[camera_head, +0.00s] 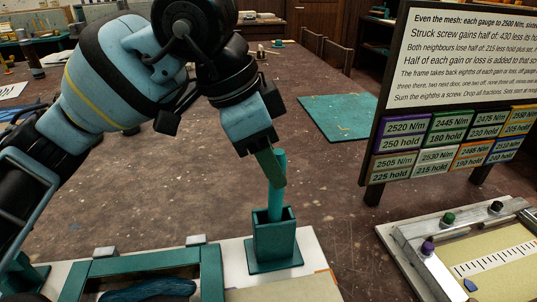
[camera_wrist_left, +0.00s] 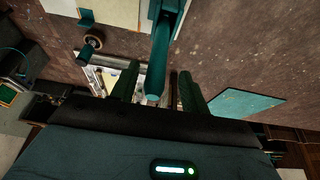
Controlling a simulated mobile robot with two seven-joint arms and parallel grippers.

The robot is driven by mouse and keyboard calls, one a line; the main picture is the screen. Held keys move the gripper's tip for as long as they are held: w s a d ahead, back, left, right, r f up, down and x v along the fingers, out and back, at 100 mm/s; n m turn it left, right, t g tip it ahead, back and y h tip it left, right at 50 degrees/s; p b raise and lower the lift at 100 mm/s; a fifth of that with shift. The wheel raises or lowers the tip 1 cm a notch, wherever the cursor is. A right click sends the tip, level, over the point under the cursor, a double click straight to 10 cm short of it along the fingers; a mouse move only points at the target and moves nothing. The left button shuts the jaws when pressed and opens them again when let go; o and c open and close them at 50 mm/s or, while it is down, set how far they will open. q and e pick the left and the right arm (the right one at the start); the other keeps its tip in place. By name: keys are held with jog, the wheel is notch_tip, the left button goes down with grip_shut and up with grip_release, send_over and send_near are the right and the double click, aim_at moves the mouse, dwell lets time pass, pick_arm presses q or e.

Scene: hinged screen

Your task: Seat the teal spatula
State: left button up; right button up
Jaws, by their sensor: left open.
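The teal spatula (camera_head: 277,198) stands upright with its lower end inside a square teal holder (camera_head: 273,243). That lower end is hidden by the holder walls. My left gripper (camera_head: 270,168) is at the upper part of the handle, pointing down. In the left wrist view the spatula (camera_wrist_left: 157,75) shows between the two fingers of my left gripper (camera_wrist_left: 158,88), with a gap on each side. The fingers are apart and not closed on it. My right gripper is not in view.
A sign board (camera_head: 450,95) with coloured labels stands at right, above a gauge (camera_head: 490,262) with a scale. A teal frame (camera_head: 145,262) with a blue piece inside lies at lower left. A flat teal mat (camera_head: 340,117) lies farther back. The brown table between is mostly clear.

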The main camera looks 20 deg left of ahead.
pick_arm(q)
jog(key=v, duration=0.7)
jog(key=shift+r, duration=0.4)
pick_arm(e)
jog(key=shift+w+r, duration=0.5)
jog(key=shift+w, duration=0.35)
pick_arm(q)
jog(key=shift+s+a, duration=0.1)
jog(key=shift+a, duration=0.05)
jog(key=shift+f, duration=0.1)
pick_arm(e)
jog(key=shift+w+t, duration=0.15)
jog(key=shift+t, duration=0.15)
